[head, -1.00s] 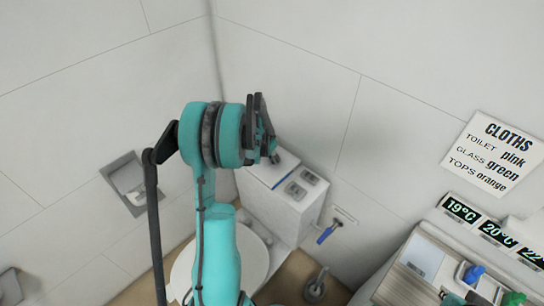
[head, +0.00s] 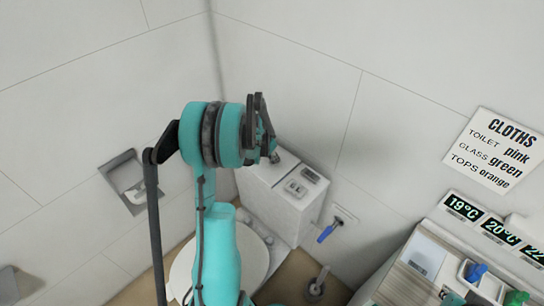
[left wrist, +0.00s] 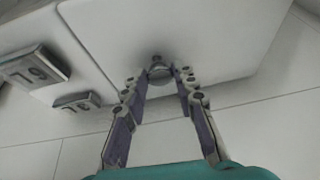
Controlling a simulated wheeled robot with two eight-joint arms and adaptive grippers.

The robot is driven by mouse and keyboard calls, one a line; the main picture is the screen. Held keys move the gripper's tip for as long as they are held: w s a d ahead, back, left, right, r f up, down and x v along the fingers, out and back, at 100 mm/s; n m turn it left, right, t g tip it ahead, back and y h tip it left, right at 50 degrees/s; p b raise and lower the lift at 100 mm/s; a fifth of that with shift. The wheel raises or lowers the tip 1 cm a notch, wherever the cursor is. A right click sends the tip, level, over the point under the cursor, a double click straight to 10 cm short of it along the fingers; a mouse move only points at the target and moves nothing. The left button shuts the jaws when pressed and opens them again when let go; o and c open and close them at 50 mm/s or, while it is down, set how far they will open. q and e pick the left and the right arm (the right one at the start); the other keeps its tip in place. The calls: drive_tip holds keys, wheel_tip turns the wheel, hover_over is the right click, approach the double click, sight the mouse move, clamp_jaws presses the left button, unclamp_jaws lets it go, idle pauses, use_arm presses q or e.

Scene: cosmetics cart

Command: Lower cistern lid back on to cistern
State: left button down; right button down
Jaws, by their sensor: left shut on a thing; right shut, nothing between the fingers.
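The white cistern lid (head: 269,170) lies at the top of the cistern (head: 282,208) in the head view; my teal arm hides part of it. In the left wrist view the lid (left wrist: 180,30) shows a small round metal knob (left wrist: 158,72). My left gripper (left wrist: 160,80) is shut on this knob. In the head view the knob (head: 274,157) shows just below the teal arm end. Whether the lid touches the cistern all round cannot be told.
Two grey number plates (left wrist: 26,66) are beside the lid. The toilet bowl (head: 250,258) is below, partly behind my arm. A blue-handled fitting (head: 327,234) is on the wall right of the cistern. A cart (head: 410,275) with bottles stands at lower right.

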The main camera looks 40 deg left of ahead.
idle(0.3)
use_arm(q)
drive_tip(key=c, duration=1.1)
unclamp_jaws()
drive_tip(key=v, duration=1.2)
drive_tip(key=shift+d, duration=0.15)
drive_tip(key=s+d+r, duration=0.2)
drive_tip(key=s+d, duration=0.3)
drive_tip(key=d, duration=0.4)
drive_tip(key=s+d+r+t, duration=0.1)
drive_tip(key=s+d, duration=0.4)
drive_tip(key=d, duration=0.5)
drive_tip(key=s+d+r+n+t, duration=0.1)
drive_tip(key=s+d+r, duration=0.1)
drive_tip(key=s+d, duration=0.3)
drive_tip(key=shift+d+r, duration=0.15)
drive_tip(key=shift+d, duration=0.95)
drive_tip(key=shift+d+r, duration=0.2)
drive_tip(key=shift+d, duration=0.85)
